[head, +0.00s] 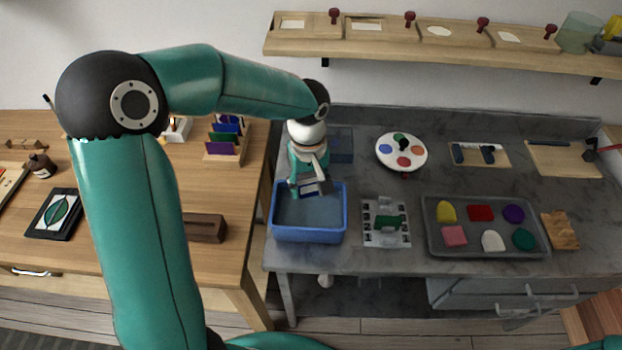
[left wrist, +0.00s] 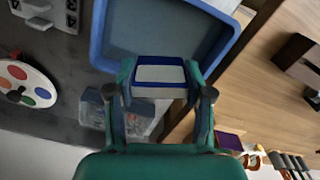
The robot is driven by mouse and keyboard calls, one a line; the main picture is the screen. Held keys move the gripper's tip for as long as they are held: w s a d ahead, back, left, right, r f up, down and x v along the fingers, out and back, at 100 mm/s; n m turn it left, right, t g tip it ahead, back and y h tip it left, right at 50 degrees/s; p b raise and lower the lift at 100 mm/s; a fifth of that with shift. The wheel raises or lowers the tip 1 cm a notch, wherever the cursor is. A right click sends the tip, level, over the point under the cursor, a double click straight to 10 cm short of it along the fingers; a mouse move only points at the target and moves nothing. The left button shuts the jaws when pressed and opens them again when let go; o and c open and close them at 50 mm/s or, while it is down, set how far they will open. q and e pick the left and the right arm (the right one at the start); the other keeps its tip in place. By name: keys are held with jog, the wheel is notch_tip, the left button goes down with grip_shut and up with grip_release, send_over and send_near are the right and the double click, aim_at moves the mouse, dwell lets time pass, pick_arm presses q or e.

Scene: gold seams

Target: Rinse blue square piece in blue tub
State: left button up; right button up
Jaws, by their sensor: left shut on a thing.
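The blue tub (head: 308,236) stands at the left end of the grey counter, with a dull grey-blue inside. My left gripper (head: 309,188) is over the back part of the tub, pointing down. In the left wrist view the gripper (left wrist: 162,90) is shut on the blue square piece (left wrist: 160,86), which has a blue border and a pale middle. The piece also shows in the head view (head: 311,189), partly covered by the fingers. In the wrist view it overlaps the tub's rim (left wrist: 97,35); its height above the tub is hard to tell. My right gripper is out of view.
A clear bluish box (head: 341,145) stands just behind the tub. A grey stencil-like plate (head: 367,240) with a green piece lies right of it. Further right are a round palette (head: 403,138) and a tray (head: 437,250) of coloured pieces. A wooden table (head: 250,262) adjoins at left.

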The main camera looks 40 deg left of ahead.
aim_at(309, 193)
pick_arm(q)
notch_tip(309, 193, down, 3)
jog(key=shift+w+f+b, duration=0.15)
jog(key=shift+b, duration=0.75)
jog(key=shift+s+f+b, duration=0.2)
jog(key=shift+f+b, duration=2.2)
jog(key=shift+f, duration=1.15)
jog(key=shift+w+d, duration=0.1)
jog(key=shift+d, duration=0.1)
jog(key=shift+w+d, duration=0.2)
jog(key=shift+d, duration=0.1)
jog(key=shift+a, duration=0.1)
jog(key=shift+s+a+b, duration=0.3)
jog(key=shift+a+b, duration=0.05)
jog(key=shift+a, duration=0.05)
jog(key=shift+r, duration=0.1)
